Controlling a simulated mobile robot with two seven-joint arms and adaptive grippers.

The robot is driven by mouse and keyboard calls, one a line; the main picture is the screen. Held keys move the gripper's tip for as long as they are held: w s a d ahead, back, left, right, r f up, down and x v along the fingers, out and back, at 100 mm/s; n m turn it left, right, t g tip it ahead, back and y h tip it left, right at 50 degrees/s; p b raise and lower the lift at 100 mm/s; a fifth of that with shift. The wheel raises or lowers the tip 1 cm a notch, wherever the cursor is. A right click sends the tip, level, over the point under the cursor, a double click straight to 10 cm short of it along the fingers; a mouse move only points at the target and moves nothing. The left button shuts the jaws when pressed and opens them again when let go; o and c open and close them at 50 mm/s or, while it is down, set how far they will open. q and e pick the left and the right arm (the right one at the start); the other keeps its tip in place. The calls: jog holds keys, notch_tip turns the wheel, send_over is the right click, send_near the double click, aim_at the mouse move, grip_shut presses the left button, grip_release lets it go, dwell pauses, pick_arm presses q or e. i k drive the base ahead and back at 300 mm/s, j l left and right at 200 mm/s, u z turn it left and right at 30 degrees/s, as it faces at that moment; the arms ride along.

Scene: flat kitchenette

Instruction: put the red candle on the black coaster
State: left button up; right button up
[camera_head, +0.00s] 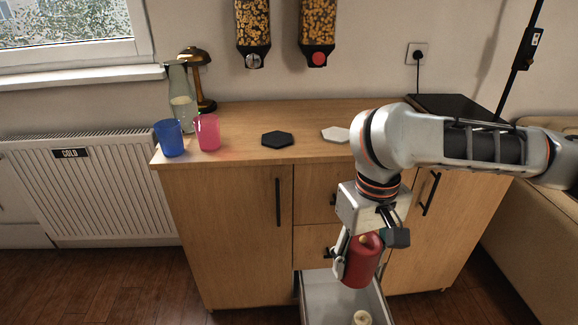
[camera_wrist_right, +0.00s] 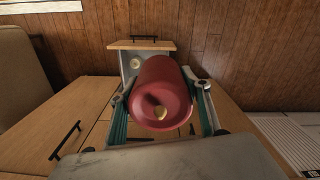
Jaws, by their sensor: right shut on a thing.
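The red candle (camera_head: 358,268) is held in my right gripper (camera_head: 355,262), in front of the cabinet and above the open bottom drawer. In the right wrist view the candle (camera_wrist_right: 163,92) sits between the two fingers (camera_wrist_right: 163,100), its top with a pale wick or flame tip facing the camera. The black coaster (camera_head: 277,139) is a dark hexagon lying flat and bare on the wooden counter, left of the middle. My left gripper does not show in either view.
A white hexagonal coaster (camera_head: 335,134) lies right of the black one, close to my right arm. Blue (camera_head: 169,138) and pink (camera_head: 208,132) cups, a bottle (camera_head: 181,98) and a lamp (camera_head: 198,78) stand at the counter's left. The open drawer (camera_head: 318,290) holds a small cream-coloured candle (camera_head: 361,318).

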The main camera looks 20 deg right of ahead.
aim_at(277, 138)
jog(key=i+j+z, duration=0.1)
jog(key=i+j, duration=0.15)
jog(key=i+j+z, duration=0.15)
jog(key=j, duration=0.25)
jog(key=i+j+z, duration=0.1)
jog(key=i+j, duration=0.15)
jog(key=i+j+z, duration=0.1)
jog(key=j, duration=0.35)
jog(key=i, duration=0.1)
